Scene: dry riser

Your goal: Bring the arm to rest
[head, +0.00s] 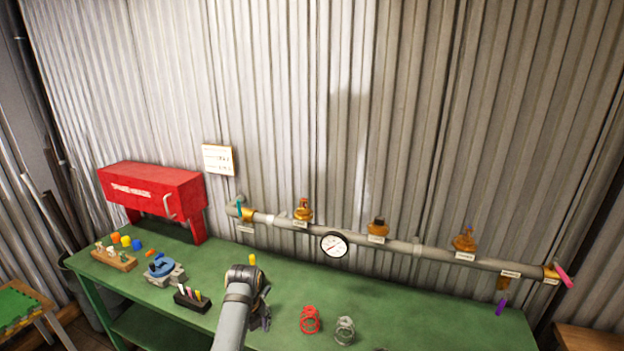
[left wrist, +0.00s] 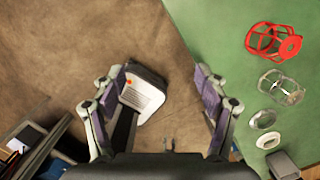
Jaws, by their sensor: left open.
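My left arm rises from the bottom edge of the head view, in front of the green bench (head: 375,302). My left gripper (head: 262,316) shows small and partly hidden behind its own wrist, near the front of the bench. In the left wrist view my left gripper (left wrist: 160,76) has its fingers wide apart. Nothing is held between them. The brown floor (left wrist: 70,50) lies below it, with the bench top (left wrist: 215,30) to the right. My right gripper is in neither view.
A red wire cage (head: 310,320) and a grey wire cage (head: 345,329) stand right of the gripper. A black holder (head: 192,301) with colored tags stands left of it. A pipe with a gauge (head: 333,245) and brass valves runs behind. A red box (head: 152,190) stands at back left.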

